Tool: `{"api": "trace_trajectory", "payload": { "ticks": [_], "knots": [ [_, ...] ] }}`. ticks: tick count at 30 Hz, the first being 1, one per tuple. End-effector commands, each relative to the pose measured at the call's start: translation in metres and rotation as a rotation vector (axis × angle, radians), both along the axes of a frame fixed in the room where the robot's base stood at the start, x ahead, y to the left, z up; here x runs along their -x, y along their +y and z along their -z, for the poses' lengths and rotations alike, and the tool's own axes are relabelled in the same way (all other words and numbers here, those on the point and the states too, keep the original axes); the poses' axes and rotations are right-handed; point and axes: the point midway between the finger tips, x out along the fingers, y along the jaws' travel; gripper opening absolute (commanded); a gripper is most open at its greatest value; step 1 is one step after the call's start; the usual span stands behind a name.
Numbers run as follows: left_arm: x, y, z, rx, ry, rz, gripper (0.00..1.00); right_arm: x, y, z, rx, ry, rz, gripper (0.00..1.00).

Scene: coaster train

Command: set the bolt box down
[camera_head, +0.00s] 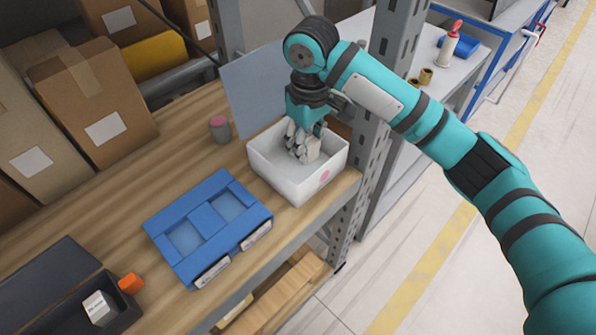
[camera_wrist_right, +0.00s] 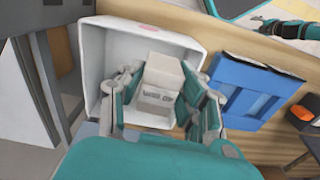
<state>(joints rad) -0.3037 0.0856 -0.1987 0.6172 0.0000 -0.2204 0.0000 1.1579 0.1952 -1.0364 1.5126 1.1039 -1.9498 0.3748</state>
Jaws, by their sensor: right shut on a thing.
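The bolt box (camera_wrist_right: 157,85) is a small pale carton with dark print on one face. In the right wrist view it sits between the fingers of my right gripper (camera_wrist_right: 165,98), which is shut on it. In the head view my right gripper (camera_head: 302,146) points down inside a white open bin (camera_head: 281,181) with a pink dot. The fingers mostly hide the box there, and I cannot tell whether it touches the bin floor. A teal part, perhaps my left gripper (camera_wrist_right: 288,29), shows at the wrist view's top right; its jaws are unclear.
A blue tray (camera_head: 207,225) lies left of the bin on the wooden shelf (camera_head: 120,205). A grey pot with a pink top (camera_head: 220,129) stands behind. A dark bin (camera_head: 68,318) and orange block (camera_head: 131,283) are at lower left. A steel post (camera_head: 372,140) stands close right.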

Motion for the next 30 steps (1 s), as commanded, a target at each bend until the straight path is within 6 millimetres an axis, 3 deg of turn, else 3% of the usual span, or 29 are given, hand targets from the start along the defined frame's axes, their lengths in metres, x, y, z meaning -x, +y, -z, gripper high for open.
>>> {"api": "trace_trajectory", "payload": {
  "ticks": [5, 15, 22, 30],
  "knots": [
    [0.009, -0.011, 0.003, 0.013, 0.014, 0.0, 0.49, -0.003, 0.011, 0.013, 0.008, 0.005, -0.046, 0.0],
    [-0.01, -0.009, -0.004, 0.011, -0.015, 0.001, 0.49, -0.003, 0.011, 0.057, 0.008, 0.004, -0.047, 0.0],
    [-0.011, -0.006, -0.008, 0.008, -0.017, -0.001, 0.49, -0.003, 0.01, 0.093, 0.007, 0.004, -0.046, 0.0],
    [-0.007, -0.004, -0.008, 0.005, -0.01, -0.001, 0.49, -0.004, 0.011, 0.102, 0.007, 0.001, -0.048, 0.0]
  ]
}}
